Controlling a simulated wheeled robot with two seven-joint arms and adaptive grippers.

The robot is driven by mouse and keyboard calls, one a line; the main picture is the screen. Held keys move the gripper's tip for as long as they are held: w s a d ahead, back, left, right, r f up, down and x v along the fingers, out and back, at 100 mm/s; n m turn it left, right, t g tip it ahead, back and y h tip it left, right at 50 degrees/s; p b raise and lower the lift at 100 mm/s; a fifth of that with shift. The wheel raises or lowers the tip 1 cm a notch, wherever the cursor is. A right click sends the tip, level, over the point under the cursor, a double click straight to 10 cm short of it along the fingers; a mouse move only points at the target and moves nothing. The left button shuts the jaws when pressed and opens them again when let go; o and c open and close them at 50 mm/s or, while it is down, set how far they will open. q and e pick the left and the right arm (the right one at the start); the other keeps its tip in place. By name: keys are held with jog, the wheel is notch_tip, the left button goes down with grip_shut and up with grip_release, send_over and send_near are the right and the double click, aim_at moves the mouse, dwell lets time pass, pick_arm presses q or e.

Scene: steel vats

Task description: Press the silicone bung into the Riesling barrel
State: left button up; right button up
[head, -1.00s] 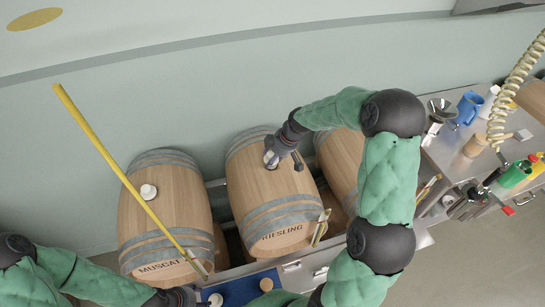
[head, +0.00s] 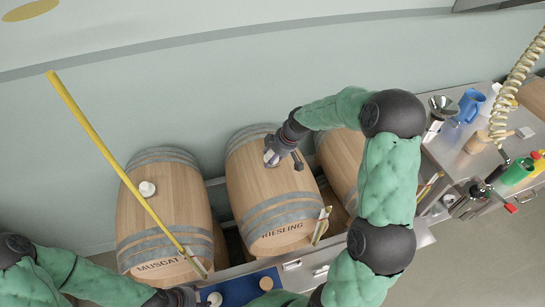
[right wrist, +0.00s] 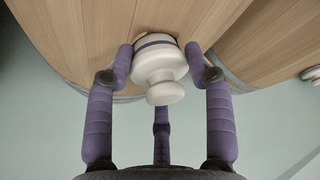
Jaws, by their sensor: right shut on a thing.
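The Riesling barrel (head: 262,190) lies on its side in the middle of the head view, its name on the near end. My right gripper (head: 271,156) is over the barrel's upper side, shut on the white silicone bung. In the right wrist view the bung (right wrist: 160,70) sits between the purple fingers of my right gripper (right wrist: 166,62), its wide end against or just at the wood. I cannot tell how deep it sits; the bung hole is hidden. My left gripper (head: 188,297) is low in the head view by a blue mat, its fingers unclear.
The Muscat barrel (head: 160,205) stands left with a white bung (head: 147,188) on it and a yellow rod (head: 125,175) crossing in front. Another barrel (head: 340,155) is partly behind my right arm. A steel bench (head: 460,150) with jugs and bottles is at right. The blue mat (head: 238,290) holds small round items.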

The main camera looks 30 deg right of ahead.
jog(key=shift+s+a+f, duration=0.1)
jog(key=shift+f, duration=0.15)
jog(key=o, duration=1.3)
jog(key=shift+f, duration=0.15)
jog(key=shift+r, duration=0.2)
jog(key=v, duration=1.1)
jog(key=shift+s+r, duration=0.1)
jog(key=shift+r, duration=0.25)
